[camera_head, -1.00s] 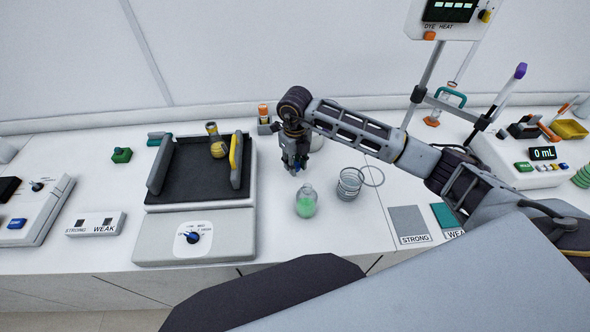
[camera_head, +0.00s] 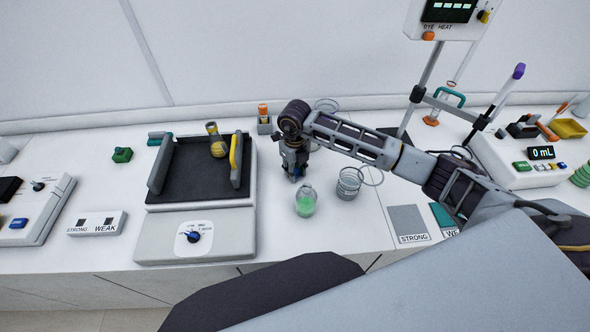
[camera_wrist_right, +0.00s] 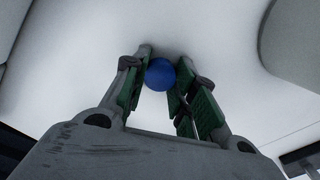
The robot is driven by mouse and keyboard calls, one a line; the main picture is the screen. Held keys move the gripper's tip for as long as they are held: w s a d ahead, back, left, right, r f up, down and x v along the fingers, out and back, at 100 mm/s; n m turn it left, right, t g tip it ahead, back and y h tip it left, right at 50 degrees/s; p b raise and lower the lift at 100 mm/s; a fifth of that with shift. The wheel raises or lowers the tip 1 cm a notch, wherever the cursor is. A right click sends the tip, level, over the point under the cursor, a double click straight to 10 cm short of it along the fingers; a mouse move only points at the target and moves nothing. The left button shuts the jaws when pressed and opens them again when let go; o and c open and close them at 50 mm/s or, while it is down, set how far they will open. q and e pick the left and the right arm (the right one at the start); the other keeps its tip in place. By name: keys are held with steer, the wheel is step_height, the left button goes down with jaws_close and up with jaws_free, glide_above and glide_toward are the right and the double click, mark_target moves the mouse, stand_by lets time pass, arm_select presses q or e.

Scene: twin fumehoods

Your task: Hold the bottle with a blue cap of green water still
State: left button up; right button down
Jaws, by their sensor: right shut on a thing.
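A small round clear bottle of green water (camera_head: 306,206) stands upright on the white bench in the head view. No blue cap shows on its top there. My right gripper (camera_head: 295,176) points down just behind and left of the bottle, apart from its body as far as I can see. In the right wrist view, my right gripper (camera_wrist_right: 163,85) is shut on a round blue cap (camera_wrist_right: 160,74) between its green-padded fingers. The bottle does not show in that view; only white surface lies beyond the cap. My left gripper is not in view.
Clear glassware (camera_head: 348,184) stands close to the right of the bottle. A shaker (camera_head: 246,195) holding a yellow flask (camera_head: 217,146) stands to the left. A grey STRONG pad (camera_head: 408,220) lies to the right. The bench in front of the bottle is clear.

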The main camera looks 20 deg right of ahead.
steer(key=c, duration=1.1)
jaws_free()
steer(key=shift+c, duration=0.2)
steer(key=shift+r, duration=0.1)
step_height(320, 180, up, 12)
steer(key=b, duration=0.2)
steer(key=shift+s+a, duration=0.1)
